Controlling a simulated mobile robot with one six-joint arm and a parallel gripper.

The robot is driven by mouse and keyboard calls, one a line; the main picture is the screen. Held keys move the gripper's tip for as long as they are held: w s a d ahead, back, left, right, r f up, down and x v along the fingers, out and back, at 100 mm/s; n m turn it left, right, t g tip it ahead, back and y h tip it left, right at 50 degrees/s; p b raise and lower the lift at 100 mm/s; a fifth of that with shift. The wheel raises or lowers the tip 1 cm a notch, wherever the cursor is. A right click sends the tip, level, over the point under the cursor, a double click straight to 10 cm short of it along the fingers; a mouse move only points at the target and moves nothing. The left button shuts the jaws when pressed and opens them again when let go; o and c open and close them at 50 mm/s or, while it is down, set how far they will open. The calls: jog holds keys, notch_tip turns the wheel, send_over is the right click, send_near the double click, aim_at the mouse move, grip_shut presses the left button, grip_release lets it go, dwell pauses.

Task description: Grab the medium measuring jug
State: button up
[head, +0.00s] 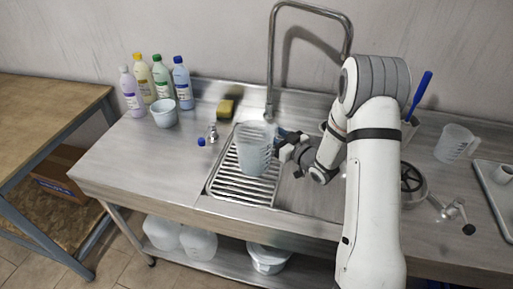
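A translucent bluish measuring jug (254,155) is upright at the ribbed drainer (232,192) left of the sink bowl; I cannot tell whether it rests there or is held just above. My gripper (279,143) is at the jug's right side, around where a handle would be. The fingers are small and dark against the jug, so their opening and any grip do not show clearly. A second translucent jug (453,143) stands at the right of the counter, its handle to the right. Which jug is the medium one is not certain from this view.
Several bottles (162,78) and a pale tub (164,113) stand at the back left. A yellow sponge (226,108) lies behind the drainer. The tall faucet (271,70) rises behind my gripper. A tray (490,178) is far right. The left front counter is clear.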

grip_shut()
dwell(1.4)
